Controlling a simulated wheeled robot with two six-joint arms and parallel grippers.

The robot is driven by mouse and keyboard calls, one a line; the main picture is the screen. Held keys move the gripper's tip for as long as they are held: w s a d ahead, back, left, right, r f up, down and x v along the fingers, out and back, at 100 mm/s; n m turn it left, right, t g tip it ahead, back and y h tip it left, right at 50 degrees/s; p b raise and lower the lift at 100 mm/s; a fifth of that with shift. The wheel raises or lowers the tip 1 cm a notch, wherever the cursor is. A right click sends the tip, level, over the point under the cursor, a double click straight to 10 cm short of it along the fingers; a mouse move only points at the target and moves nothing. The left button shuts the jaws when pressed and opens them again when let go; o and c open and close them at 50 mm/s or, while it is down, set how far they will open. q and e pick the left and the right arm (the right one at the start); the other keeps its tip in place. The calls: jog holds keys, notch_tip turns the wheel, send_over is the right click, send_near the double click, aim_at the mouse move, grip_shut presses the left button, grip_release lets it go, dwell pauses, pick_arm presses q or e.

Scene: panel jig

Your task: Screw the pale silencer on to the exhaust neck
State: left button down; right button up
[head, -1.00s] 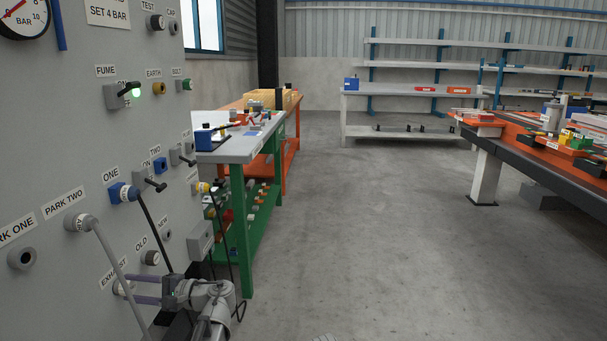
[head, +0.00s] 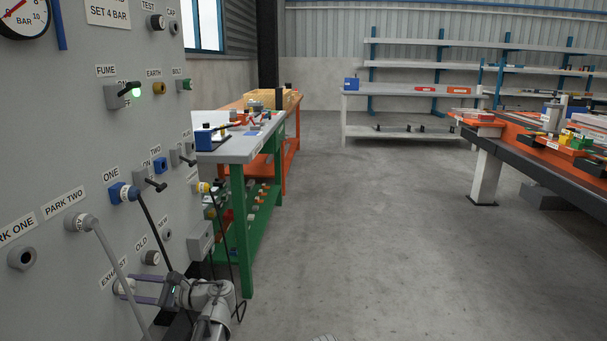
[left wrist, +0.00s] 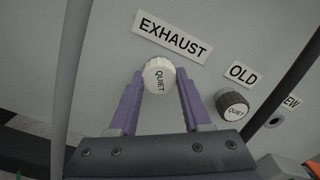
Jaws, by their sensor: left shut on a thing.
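The pale silencer (left wrist: 159,75), a white cap marked QUIET, is at the panel just below the EXHAUST label (left wrist: 173,37). It also shows at the lower left in the head view (head: 119,287). My left gripper (left wrist: 160,82) is shut on it, with one purple finger on each side. In the head view the left gripper (head: 130,288) reaches to the panel from the right. The exhaust neck is hidden behind the silencer, so I cannot tell how far they are engaged. My right gripper is not in view.
A dark silencer (left wrist: 231,104) marked QUIET sits under the OLD label, right of my fingers. A grey hose (head: 112,265) from PARK TWO and a black hose (head: 154,230) from ONE hang close by. The floor (head: 370,240) to the right is clear.

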pick_arm(q)
jog(key=shift+a, duration=0.1)
jog(key=m, duration=0.6)
jog(key=shift+s, duration=0.1)
jog(key=m, duration=0.6)
dwell(0.4)
jog(key=shift+c, duration=1.4)
grip_release()
jog(key=shift+d, duration=0.2)
